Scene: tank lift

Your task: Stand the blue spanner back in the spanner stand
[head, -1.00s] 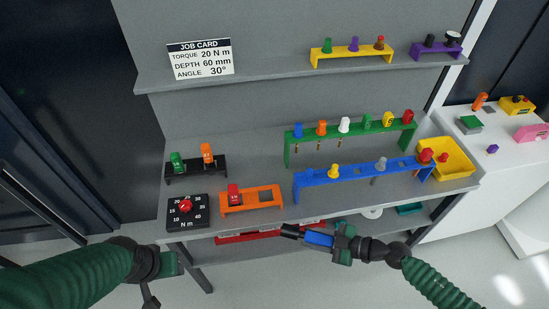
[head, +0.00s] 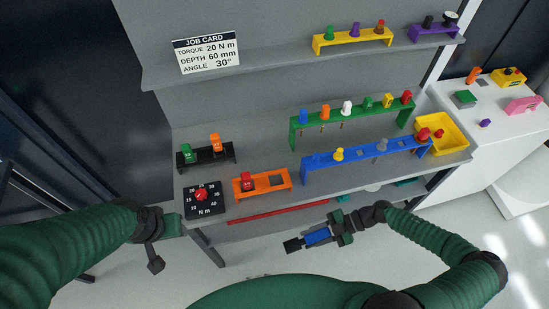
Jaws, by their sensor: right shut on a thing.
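The blue spanner (head: 317,237) has a blue grip and a black end that points left. My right gripper (head: 336,231) is shut on it and holds it in front of the bench, below the front edge in the picture. An orange stand (head: 275,184) on the bench holds a red-topped piece (head: 247,181) and has an open square slot to its right. A black stand (head: 217,161) behind it holds green and orange pieces. I cannot tell for sure which is the spanner stand. My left gripper (head: 157,250) is at the lower left, its jaws unclear.
A black torque dial (head: 207,211) with a red knob sits left of the orange stand. A blue rack (head: 364,154), a green rack (head: 350,128) and a yellow bin (head: 456,136) fill the bench's right side. A shelf (head: 270,62) overhangs the back.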

